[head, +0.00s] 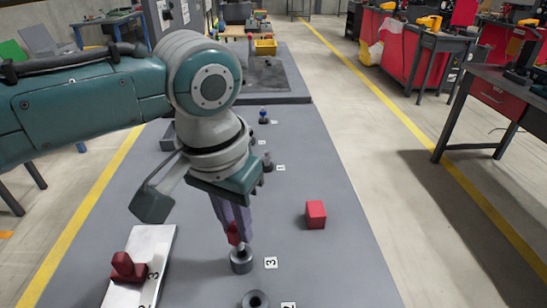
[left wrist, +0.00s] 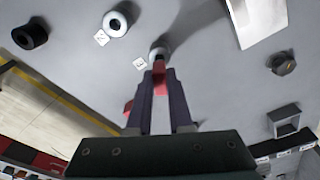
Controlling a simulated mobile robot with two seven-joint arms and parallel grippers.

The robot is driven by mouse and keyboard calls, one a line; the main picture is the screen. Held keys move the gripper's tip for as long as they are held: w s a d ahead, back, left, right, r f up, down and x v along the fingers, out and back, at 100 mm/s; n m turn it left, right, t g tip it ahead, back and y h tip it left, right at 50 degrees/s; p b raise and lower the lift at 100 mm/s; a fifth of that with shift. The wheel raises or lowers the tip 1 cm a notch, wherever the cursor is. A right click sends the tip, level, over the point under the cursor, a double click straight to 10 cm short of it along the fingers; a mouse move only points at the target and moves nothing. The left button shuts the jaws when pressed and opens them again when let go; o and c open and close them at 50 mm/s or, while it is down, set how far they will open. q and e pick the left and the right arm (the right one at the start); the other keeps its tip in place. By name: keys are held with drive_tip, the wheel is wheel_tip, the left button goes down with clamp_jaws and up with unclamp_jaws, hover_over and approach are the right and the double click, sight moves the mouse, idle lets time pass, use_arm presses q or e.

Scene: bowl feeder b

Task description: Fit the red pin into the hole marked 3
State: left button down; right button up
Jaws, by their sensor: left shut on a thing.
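My left gripper (head: 234,232) points down and is shut on the red pin (head: 233,236), just above the grey round holder (head: 241,262) beside the label 3 (head: 270,262). A pale lower part shows between the red part and the holder's top; I cannot tell whether its tip is inside the hole. In the left wrist view the red pin (left wrist: 159,70) sits between the purple fingers (left wrist: 160,85), in line with the holder (left wrist: 158,52), whose opening it partly hides. My right gripper is not in view.
A red cube (head: 315,214) lies right of the gripper. Another round holder (head: 255,299) stands at the front by label 2. A white plate (head: 154,243) bearing a red piece (head: 127,268) lies at left. Other holders stand farther back. The bench's right side is mostly clear.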

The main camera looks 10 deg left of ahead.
use_arm(q)
drive_tip(key=shift+f+p, duration=0.55)
drive_tip(key=shift+p, duration=0.05)
idle(2.3)
drive_tip(key=shift+f, duration=1.25)
idle(3.8)
